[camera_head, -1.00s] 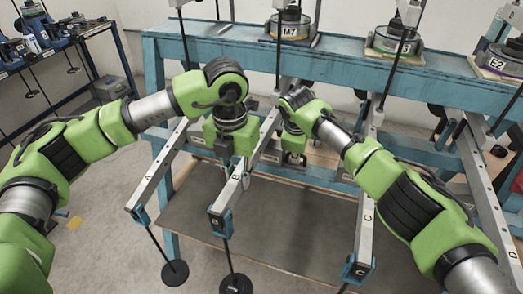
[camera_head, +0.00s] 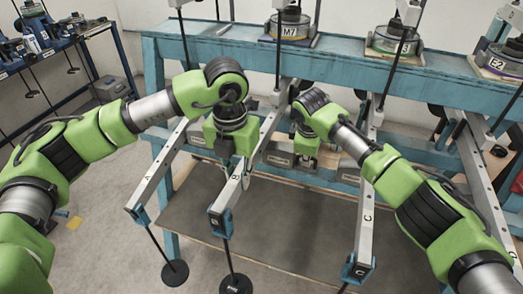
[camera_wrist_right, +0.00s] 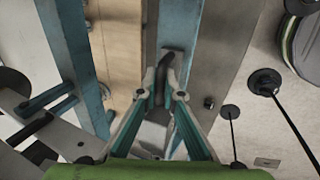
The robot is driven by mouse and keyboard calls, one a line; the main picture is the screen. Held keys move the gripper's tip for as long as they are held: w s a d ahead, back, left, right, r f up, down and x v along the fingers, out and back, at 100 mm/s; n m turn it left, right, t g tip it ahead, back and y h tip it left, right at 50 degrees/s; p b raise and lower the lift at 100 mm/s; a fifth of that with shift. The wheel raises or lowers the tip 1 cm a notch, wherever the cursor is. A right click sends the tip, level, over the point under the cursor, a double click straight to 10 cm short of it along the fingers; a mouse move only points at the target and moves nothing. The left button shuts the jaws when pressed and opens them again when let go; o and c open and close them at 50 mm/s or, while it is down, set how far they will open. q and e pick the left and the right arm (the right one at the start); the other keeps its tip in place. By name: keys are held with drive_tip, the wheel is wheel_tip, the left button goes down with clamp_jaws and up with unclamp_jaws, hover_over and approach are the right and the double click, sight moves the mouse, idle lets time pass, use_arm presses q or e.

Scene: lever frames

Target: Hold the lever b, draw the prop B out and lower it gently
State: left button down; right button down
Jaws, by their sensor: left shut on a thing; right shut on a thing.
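Lever b (camera_head: 227,195) is a grey bar with a blue end bracket marked B, sloping down toward me, with a rod and dark disc weight (camera_head: 235,284) hanging from it. My left gripper (camera_head: 241,172) is shut on it partway along. My right gripper (camera_head: 305,160) is to the right of lever b, under the blue beam, pointing down. In the right wrist view its fingertips (camera_wrist_right: 164,92) are shut on a dark curved handle (camera_wrist_right: 168,65), which I take to be part of prop B. The rest of the prop is mostly hidden.
Lever A (camera_head: 155,178) stands to the left, lever C (camera_head: 365,215) to the right of my right gripper, lever D (camera_head: 485,180) farther right. The blue beam (camera_head: 350,65) carries several weights. The dark board (camera_head: 290,235) below is clear.

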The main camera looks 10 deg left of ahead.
sight(316, 167)
use_arm(q)
drive_tip(key=shift+w+a+r, duration=0.1)
drive_tip(key=shift+w+r, duration=0.15)
use_arm(e)
drive_tip(key=shift+w+d+r, duration=0.1)
drive_tip(key=shift+w+r, duration=0.05)
drive_tip(key=shift+r, duration=0.15)
drive_tip(key=shift+s+d, duration=0.2)
drive_tip(key=shift+d, duration=1.25)
drive_tip(key=c, duration=2.2)
unclamp_jaws()
drive_tip(key=shift+d, duration=0.1)
drive_tip(key=shift+s, duration=0.1)
use_arm(q)
drive_tip(key=shift+s, duration=0.1)
use_arm(e)
drive_tip(key=shift+f, duration=0.15)
drive_tip(key=shift+s+r, duration=0.1)
drive_tip(key=shift+r, duration=3.35)
